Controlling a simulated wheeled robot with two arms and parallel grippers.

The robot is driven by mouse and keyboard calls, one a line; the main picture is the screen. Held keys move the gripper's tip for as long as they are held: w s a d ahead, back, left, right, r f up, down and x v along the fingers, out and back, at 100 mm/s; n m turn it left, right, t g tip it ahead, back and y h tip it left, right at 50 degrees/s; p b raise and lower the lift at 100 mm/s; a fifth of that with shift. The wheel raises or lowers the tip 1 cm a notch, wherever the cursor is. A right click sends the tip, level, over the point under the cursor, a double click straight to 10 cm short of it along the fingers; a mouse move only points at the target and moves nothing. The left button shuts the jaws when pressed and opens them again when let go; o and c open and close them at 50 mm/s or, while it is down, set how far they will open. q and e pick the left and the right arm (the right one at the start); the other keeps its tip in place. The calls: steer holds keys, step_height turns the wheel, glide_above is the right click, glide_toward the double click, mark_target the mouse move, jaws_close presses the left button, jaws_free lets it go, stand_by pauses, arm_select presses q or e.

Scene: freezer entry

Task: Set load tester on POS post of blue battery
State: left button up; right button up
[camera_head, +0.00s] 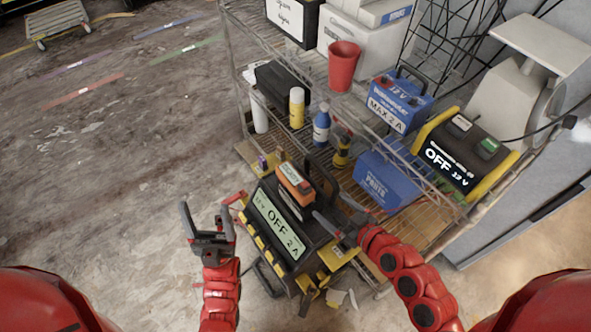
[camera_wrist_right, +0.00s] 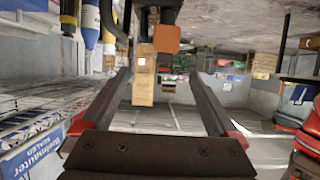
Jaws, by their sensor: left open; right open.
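A blue battery-like box (camera_head: 400,103) marked 12 V and MAX 2 A, with a dark handle, stands on the rack's upper shelf. A second blue box (camera_head: 388,182) sits on the lower shelf. An orange-and-dark handheld device (camera_head: 295,182), possibly the load tester, lies on top of a black unit (camera_head: 283,228) whose display reads OFF 2 A. My left gripper (camera_head: 207,218) is open and empty, left of the black unit. My right gripper (camera_head: 332,210) is open beside the unit's right side; its spread fingers show in the right wrist view (camera_wrist_right: 160,78) with nothing clearly between them. No POS marking is readable.
A yellow-and-black unit (camera_head: 462,152) reading OFF 12 V stands right of the upper blue box. A red cup (camera_head: 343,66), bottles (camera_head: 297,107) and boxes crowd the wire rack (camera_head: 240,85). The floor (camera_head: 120,170) at left is mostly clear.

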steer(key=p, duration=0.3)
glide_toward(295, 179)
steer(key=w+f, duration=0.1)
steer(key=w+a+f, duration=0.2)
steer(key=shift+w+f, duration=0.3)
steer(key=shift+w, duration=0.05)
steer(key=shift+w+a+p, duration=0.2)
steer(key=shift+a+p, duration=0.05)
steer(key=shift+p, duration=0.2)
steer(key=x, duration=0.3)
steer(key=shift+a+r+p, duration=0.2)
steer(key=shift+a+p, duration=0.15)
steer(key=shift+p, duration=0.05)
steer(key=shift+w+a+f, duration=0.3)
steer(key=shift+w, duration=0.2)
steer(key=shift+c, duration=0.2)
jaws_close()
